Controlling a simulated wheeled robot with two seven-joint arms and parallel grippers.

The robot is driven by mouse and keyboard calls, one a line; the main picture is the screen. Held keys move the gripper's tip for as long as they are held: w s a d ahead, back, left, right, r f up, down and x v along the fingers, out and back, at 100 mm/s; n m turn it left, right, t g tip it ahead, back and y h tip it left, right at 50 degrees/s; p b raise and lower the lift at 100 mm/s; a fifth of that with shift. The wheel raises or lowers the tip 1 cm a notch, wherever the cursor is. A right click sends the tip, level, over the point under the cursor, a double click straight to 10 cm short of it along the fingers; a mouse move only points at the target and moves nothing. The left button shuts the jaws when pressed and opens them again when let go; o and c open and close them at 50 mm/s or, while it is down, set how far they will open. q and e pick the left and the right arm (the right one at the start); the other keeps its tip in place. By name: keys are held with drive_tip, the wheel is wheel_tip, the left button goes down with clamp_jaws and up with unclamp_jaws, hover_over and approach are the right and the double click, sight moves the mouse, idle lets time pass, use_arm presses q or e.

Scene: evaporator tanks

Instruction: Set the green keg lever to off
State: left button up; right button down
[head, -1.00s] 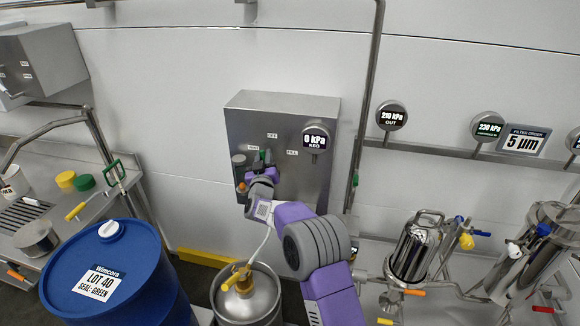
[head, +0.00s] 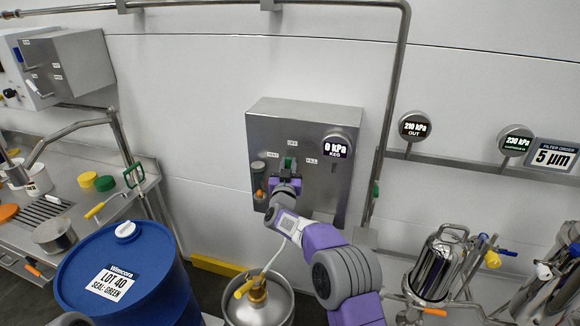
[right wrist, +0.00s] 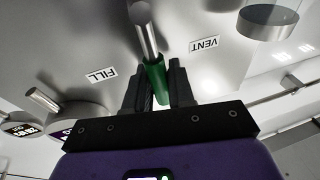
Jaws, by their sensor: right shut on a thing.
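The green keg lever (head: 289,162) is on the grey steel panel (head: 262,120) on the wall, among the labels VENT, OFF and FILL. It stands roughly upright below the OFF label (head: 292,143). My right gripper (head: 287,178) is at the panel. The right wrist view shows its two fingers (right wrist: 160,88) shut on the green handle (right wrist: 155,80), with the metal shaft running on beyond them. The OFF label is not seen in that view. The keg gauge (head: 336,148) reads 0 kPa. My left gripper is not in view.
A steel keg (head: 262,308) with a yellow-handled fitting stands below my right arm. A blue drum (head: 125,265) is to the left. A vertical pipe (head: 390,110) runs right of the panel, with steel filter housings (head: 436,265) beyond it.

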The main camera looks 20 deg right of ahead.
drive_tip(key=c, duration=1.1)
unclamp_jaws()
drive_tip(key=shift+o, duration=0.2)
drive_tip(key=shift+s, duration=0.1)
drive_tip(key=v, duration=0.7)
drive_tip(key=shift+p, duration=0.45)
drive_tip(key=shift+s+a, duration=0.1)
drive_tip(key=shift+s, duration=0.05)
